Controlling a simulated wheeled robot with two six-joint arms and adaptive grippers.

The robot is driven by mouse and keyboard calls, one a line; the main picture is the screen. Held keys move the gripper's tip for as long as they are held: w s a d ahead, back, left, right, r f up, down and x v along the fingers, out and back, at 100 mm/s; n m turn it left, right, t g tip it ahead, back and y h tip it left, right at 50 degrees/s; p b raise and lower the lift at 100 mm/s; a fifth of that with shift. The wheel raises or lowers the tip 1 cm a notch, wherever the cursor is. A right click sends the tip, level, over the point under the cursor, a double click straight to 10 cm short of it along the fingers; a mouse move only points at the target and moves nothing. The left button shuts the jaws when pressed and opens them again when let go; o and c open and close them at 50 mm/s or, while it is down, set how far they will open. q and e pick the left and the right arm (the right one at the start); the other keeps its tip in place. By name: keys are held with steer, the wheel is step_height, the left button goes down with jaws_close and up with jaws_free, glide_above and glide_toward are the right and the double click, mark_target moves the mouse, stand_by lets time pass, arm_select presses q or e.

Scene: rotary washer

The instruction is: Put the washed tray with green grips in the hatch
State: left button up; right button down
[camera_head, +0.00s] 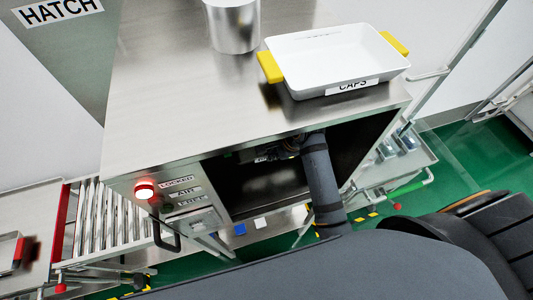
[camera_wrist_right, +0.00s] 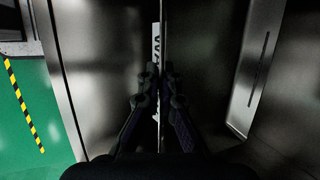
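No tray with green grips can be made out for certain in either view. My right arm reaches into the dark opening (camera_head: 262,190) under the steel counter, and my right gripper (camera_head: 283,150) is in shadow there. In the right wrist view the two fingers of this gripper (camera_wrist_right: 161,75) point at a thin upright edge with a white lettered strip (camera_wrist_right: 155,45). The fingertips are close together on either side of it; I cannot tell whether they touch it. The HATCH sign (camera_head: 58,11) is at the top left. My left gripper is out of view.
On the counter (camera_head: 165,75) stand a white tray with yellow grips (camera_head: 335,58) marked CAPS and a steel pot (camera_head: 233,25). A red lamp (camera_head: 145,189) glows beside a LOCKED label. Rollers (camera_head: 100,220) lie left. A green bar (camera_head: 405,187) shows on the right.

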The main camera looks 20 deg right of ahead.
step_height(320, 180, down, 3)
steer(key=shift+w+r, duration=0.1)
steer(key=shift+w, duration=0.05)
steer(key=shift+w+f+p, duration=0.15)
steer(key=shift+f+p, duration=0.3)
steer(key=shift+f, duration=0.5)
step_height(320, 180, down, 2)
steer(key=shift+f, duration=0.2)
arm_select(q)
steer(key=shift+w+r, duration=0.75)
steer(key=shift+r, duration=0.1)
arm_select(e)
steer(key=shift+f, duration=0.3)
steer(key=c, duration=1.5)
jaws_free()
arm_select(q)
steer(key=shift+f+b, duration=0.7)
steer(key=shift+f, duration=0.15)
arm_select(e)
steer(key=v, duration=1.2)
steer(key=shift+r, duration=0.1)
